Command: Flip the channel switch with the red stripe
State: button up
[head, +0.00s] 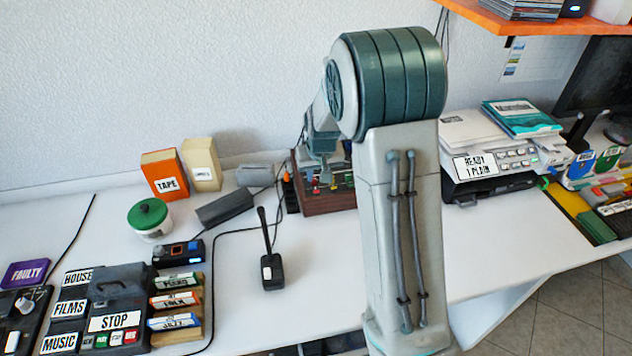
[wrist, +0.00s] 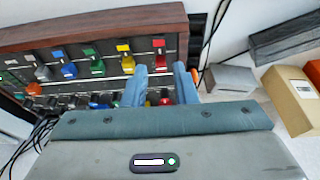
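The mixer panel (wrist: 110,62) has a wooden frame and a row of channel switches with coloured stripes. The red stripe (wrist: 158,43) is at the right end of the row, with its switch (wrist: 160,62) just below it. My gripper (wrist: 160,78) is open, its two blue-grey fingers apart, with the red-striped switch in line with the gap. A lower red knob (wrist: 164,101) shows between the fingers. I cannot tell whether a finger touches the switch. In the head view, my gripper (head: 321,178) is over the mixer (head: 328,204), which my arm partly hides.
Yellow, green and blue channel switches (wrist: 97,67) stand left of the red one. A grey box (wrist: 228,79) and a tan box (wrist: 290,98) are to the right in the wrist view.

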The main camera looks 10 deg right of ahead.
jog(key=v, duration=0.7)
jog(key=shift+r, duration=0.25)
jog(key=shift+s, duration=0.1)
jog(key=s+r, duration=0.2)
jog(key=s, duration=1.1)
jog(key=s+r, duration=0.3)
jog(key=s, duration=1.1)
jog(key=shift+r+g, duration=0.15)
jog(key=shift+g, duration=0.15)
